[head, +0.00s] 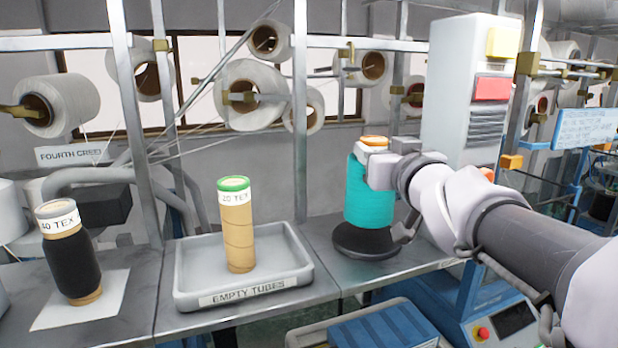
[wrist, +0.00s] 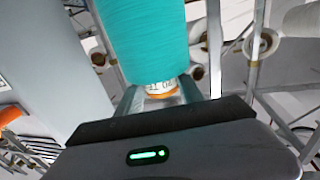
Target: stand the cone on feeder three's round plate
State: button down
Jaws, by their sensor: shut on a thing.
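The teal cone (head: 369,192) is upright over a round black plate (head: 364,242) on the right part of the bench. Its lower end meets the plate in the head view; I cannot tell whether it rests there or hangs just above. My gripper (head: 374,148) is shut on the tube end at the cone's top, below an orange rim. In the wrist view the cone (wrist: 150,38) reaches away from the jaws (wrist: 160,97), which are on either side of its labelled tube end. The plate is hidden in the wrist view.
A grey tray (head: 185,296) marked "EMPTY TUBES" holds a brown tube (head: 238,228) with a green rim. A black cone (head: 70,262) stands on a white sheet at the left. A tall grey cabinet (head: 462,90) and metal posts rise behind the teal cone.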

aim_at(364, 207)
notch_tip(364, 207, down, 4)
jog(key=shift+r+b, duration=0.1)
jog(key=shift+b, duration=0.9)
jog(key=c, duration=0.7)
grip_release()
jog(key=shift+c, duration=0.2)
